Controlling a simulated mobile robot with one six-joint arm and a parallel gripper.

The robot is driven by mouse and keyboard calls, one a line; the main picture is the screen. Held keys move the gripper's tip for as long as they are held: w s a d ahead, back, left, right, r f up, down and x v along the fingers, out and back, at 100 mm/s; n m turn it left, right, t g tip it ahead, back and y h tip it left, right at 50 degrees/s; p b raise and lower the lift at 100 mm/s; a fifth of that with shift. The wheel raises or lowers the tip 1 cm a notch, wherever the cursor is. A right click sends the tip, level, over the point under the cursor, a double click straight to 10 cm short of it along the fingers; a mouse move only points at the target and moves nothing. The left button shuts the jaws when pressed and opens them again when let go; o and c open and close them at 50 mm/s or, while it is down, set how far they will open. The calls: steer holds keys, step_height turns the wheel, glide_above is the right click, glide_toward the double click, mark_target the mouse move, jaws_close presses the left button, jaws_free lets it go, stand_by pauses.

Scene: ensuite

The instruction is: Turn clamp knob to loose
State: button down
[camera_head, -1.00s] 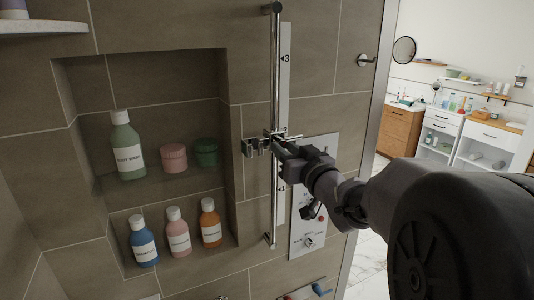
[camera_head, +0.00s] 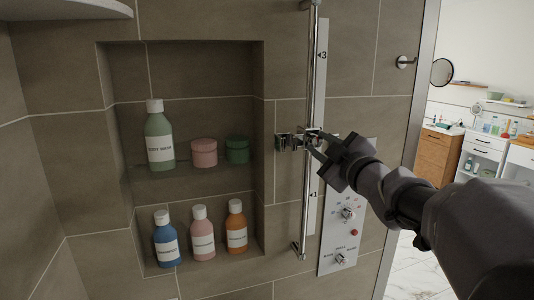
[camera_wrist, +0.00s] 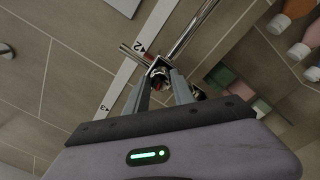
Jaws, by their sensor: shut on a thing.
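The shower rail's clamp (camera_head: 291,142) is a chrome bracket on the vertical chrome rail (camera_head: 308,195), near the 2 mark of the white numbered strip. My gripper (camera_head: 317,143) reaches it from the right and its fingertips are at the clamp. In the wrist view my gripper (camera_wrist: 161,78) has its two grey fingers on either side of the small dark clamp knob (camera_wrist: 157,72), which has a bit of red on it. It is shut on this knob. The fingers hide part of the knob, so its exact turn cannot be told.
A tiled niche to the left holds several bottles, such as the green body wash (camera_head: 160,138), and two jars. A control panel (camera_head: 337,245) with dials is below my arm. A wall hook (camera_head: 405,62) is at upper right. An open room lies beyond the wall edge.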

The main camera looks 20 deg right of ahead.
steer(key=n+b, duration=0.1)
steer(key=n, duration=0.2)
steer(key=shift+b, duration=0.4)
steer(key=shift+r+n+b, duration=0.1)
steer(key=shift+n+b, duration=0.45)
steer(key=shift+n, duration=1.25)
steer(key=c, duration=1.5)
jaws_free()
steer(key=o, duration=0.4)
steer(key=shift+w+d, duration=0.1)
steer(key=shift+w, duration=0.05)
steer(key=shift+f, duration=0.2)
